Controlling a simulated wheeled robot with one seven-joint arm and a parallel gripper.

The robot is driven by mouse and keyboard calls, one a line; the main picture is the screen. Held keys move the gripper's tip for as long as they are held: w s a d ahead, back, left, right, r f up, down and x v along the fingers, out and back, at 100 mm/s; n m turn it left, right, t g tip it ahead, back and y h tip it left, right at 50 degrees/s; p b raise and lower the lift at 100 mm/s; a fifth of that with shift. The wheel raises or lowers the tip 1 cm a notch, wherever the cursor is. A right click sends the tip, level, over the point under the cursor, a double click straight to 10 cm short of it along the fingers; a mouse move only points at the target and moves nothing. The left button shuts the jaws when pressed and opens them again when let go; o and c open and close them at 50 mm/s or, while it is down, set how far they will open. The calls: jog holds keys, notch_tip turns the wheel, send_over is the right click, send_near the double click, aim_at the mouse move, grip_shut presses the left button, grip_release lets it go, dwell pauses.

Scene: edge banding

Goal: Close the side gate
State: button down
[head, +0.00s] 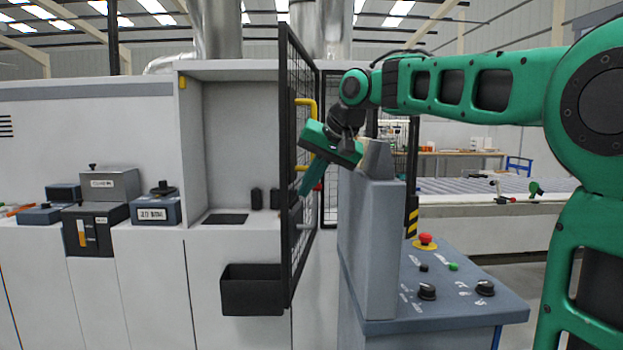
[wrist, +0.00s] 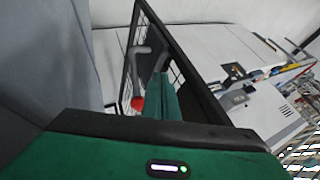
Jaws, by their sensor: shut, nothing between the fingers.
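The side gate (head: 285,170) is a black-framed mesh panel standing open, swung out from the machine's recess towards me. A yellow handle (head: 313,106) is on its right face, with a grey lever lower down. My gripper (head: 305,188) is to the right of the gate, its green fingers shut and empty, pointing down and left close to the mesh. Whether they touch it cannot be told. In the wrist view the gate frame (wrist: 183,55) runs diagonally behind the fingers (wrist: 162,92). A red knob (wrist: 138,103) shows just left of them.
A grey control pedestal (head: 370,240) stands right under my wrist, with its button panel (head: 450,290) in front. A black bin (head: 252,290) hangs below the recess (head: 240,140). Grey boxes (head: 108,185) sit on the machine at left. A second mesh panel (head: 330,150) stands behind the gate.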

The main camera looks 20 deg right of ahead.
aim_at(292, 210)
jog(key=x, duration=0.4)
jog(key=shift+a, duration=0.1)
dwell(0.3)
